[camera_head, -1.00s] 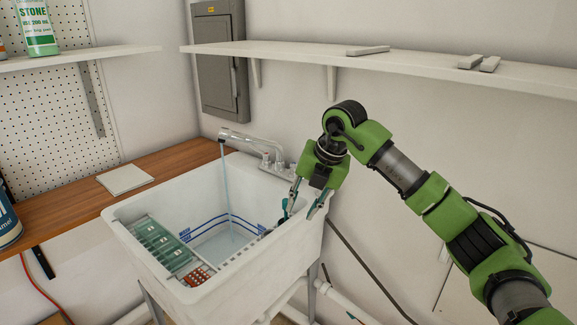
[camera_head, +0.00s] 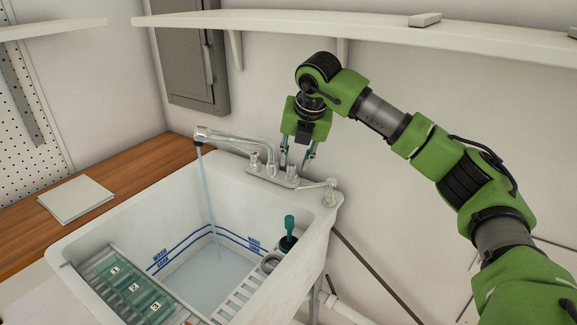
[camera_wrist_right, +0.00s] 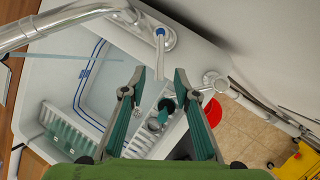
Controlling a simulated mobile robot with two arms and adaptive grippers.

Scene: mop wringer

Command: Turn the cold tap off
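The chrome faucet (camera_head: 235,140) stands on the back rim of the white sink (camera_head: 317,235). Water (camera_head: 208,190) runs from its spout into the basin. The cold tap (camera_head: 291,171) is the handle with the blue mark; the handle with the red mark (camera_head: 254,159) is left of it. My right gripper (camera_head: 296,160) is open and empty, its fingers pointing down around the cold tap in the head view. In the right wrist view the cold tap (camera_wrist_right: 160,36) lies just beyond the open fingertips (camera_wrist_right: 158,76); I cannot tell whether they touch it. My left gripper is not in view.
A chrome dispenser (camera_head: 329,190) stands right of the taps. A teal-handled tool (camera_head: 289,228) stands at the basin's right side, and a numbered green tray (camera_head: 128,285) at its front left. A shelf (camera_head: 330,22) runs along the wall above. A wooden counter (camera_head: 110,170) is left.

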